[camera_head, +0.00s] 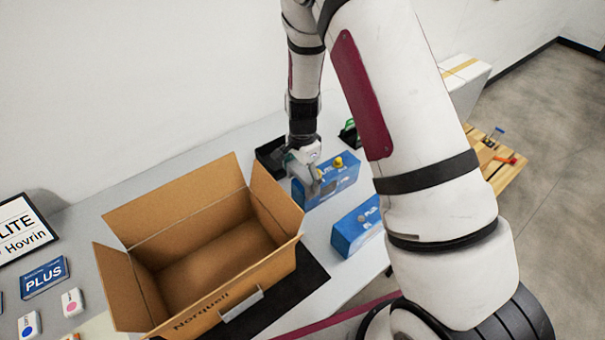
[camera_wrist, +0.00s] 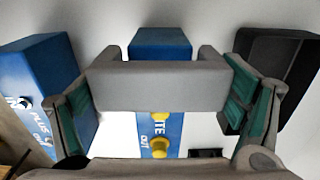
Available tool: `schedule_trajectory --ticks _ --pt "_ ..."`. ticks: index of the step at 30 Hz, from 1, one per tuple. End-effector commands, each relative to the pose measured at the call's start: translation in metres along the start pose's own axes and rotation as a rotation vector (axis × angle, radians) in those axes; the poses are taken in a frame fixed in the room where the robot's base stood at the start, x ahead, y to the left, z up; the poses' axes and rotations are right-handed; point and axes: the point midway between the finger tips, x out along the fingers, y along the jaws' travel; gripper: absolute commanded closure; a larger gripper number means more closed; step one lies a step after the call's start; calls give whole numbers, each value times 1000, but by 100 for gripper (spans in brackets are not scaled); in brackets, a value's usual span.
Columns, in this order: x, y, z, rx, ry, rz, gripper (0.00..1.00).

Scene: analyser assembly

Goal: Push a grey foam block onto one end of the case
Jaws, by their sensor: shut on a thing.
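My gripper (camera_wrist: 158,100) is shut on a grey foam block (camera_wrist: 158,85), with green-padded fingers at its two ends. The block is U-shaped, its opening facing the top of the wrist view. A blue case with yellow knobs (camera_head: 338,180) stands on the table; its printed face also shows in the wrist view (camera_wrist: 150,124). There the block crosses in front of the case, which shows above and below it. In the head view my gripper (camera_head: 306,176) is at the case's left end and hides part of it. I cannot tell whether block and case touch.
A second blue case (camera_head: 355,228) lies nearer, also at the left of the wrist view (camera_wrist: 42,75). A black tray (camera_head: 268,152) is close to my gripper. An open cardboard box (camera_head: 205,250) takes up the table's left. Bare tabletop (camera_head: 318,225) lies between box and cases.

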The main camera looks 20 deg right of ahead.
Motion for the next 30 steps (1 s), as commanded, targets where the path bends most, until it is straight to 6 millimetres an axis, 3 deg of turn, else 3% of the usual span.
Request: schedule_trajectory --ticks 30 --pt "11 0 0 0 0 0 30"
